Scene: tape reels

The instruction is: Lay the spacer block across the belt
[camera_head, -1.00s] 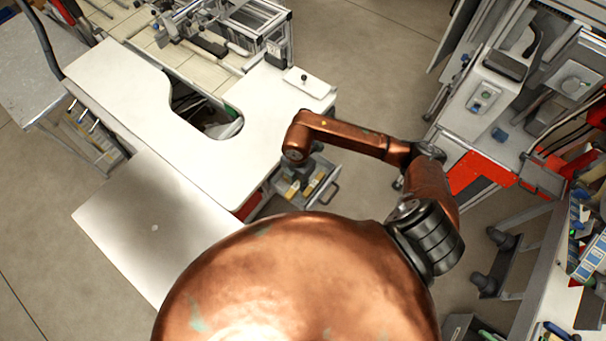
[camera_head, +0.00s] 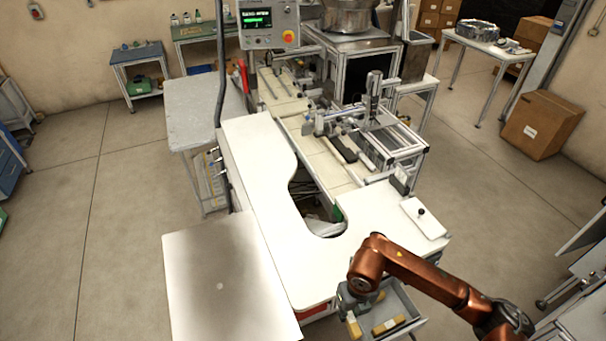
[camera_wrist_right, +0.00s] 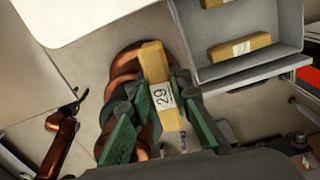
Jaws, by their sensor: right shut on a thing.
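The spacer block (camera_wrist_right: 162,85), a yellow-tan bar with a white label reading 29, is between the green fingers of my right gripper (camera_wrist_right: 160,105) in the right wrist view. The gripper is shut on it. In the head view the right gripper (camera_head: 354,304) is at the drawer's left side, with the block (camera_head: 354,326) hanging below it. The belt (camera_head: 327,163), a pale tiled strip, runs beyond the white worktop, far from the block. My left gripper (camera_wrist_right: 78,96) shows small at the left of the wrist view; its jaws are unclear.
An open grey drawer (camera_head: 408,301) holds other tan blocks (camera_head: 388,325). The white worktop (camera_head: 262,180) has a curved cutout and a white plate with a black knob (camera_head: 424,218). Metal frames and a dark bar (camera_head: 343,149) stand around the belt.

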